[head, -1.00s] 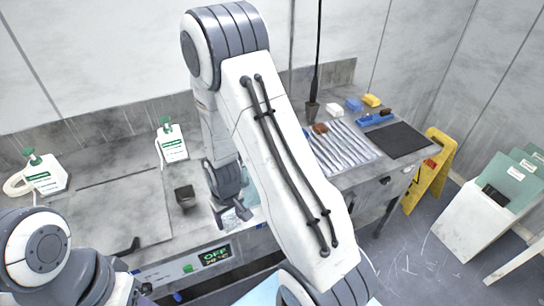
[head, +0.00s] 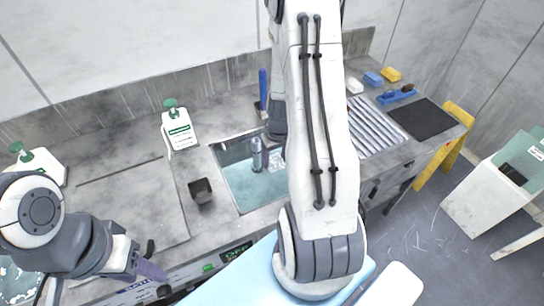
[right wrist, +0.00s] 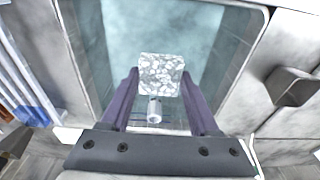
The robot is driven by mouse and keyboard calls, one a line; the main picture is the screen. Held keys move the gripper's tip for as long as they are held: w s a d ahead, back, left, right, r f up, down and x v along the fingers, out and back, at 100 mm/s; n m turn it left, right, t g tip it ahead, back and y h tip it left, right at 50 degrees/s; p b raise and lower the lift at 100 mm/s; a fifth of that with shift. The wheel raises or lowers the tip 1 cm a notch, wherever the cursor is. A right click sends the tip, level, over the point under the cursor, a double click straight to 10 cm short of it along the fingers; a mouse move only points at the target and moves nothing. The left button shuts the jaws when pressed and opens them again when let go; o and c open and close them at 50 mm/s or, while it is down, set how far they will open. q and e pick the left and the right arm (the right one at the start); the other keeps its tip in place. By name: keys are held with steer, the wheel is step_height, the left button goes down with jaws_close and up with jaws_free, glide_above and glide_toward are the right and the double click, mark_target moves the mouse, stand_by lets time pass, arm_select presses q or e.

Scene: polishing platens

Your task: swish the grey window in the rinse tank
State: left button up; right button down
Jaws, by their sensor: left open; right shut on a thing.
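The rinse tank (head: 240,190) is a sunken basin of pale blue-green water in the bench; it also fills the middle of the right wrist view (right wrist: 105,55). The grey window (right wrist: 161,75) is a square, speckled grey-white piece. My right gripper (right wrist: 160,80) is shut on it, with the purple fingers at its two sides. The window is over or in the tank; I cannot tell whether it touches the water. My left gripper (head: 150,270) is open, partly seen at the lower left.
A grey upright pipe (head: 258,155) stands at the tank's back. A dark cup (head: 201,191) is left of the tank, and a white bottle (head: 178,130) behind. A ridged rack (head: 375,128) and black mat (head: 422,118) lie to the right.

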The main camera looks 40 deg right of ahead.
step_height(320, 180, down, 14)
steer(key=b, duration=1.3)
steer(key=shift+r, duration=0.15)
steer(key=shift+f, duration=0.2)
stand_by(0.7)
steer(key=shift+r, duration=0.2)
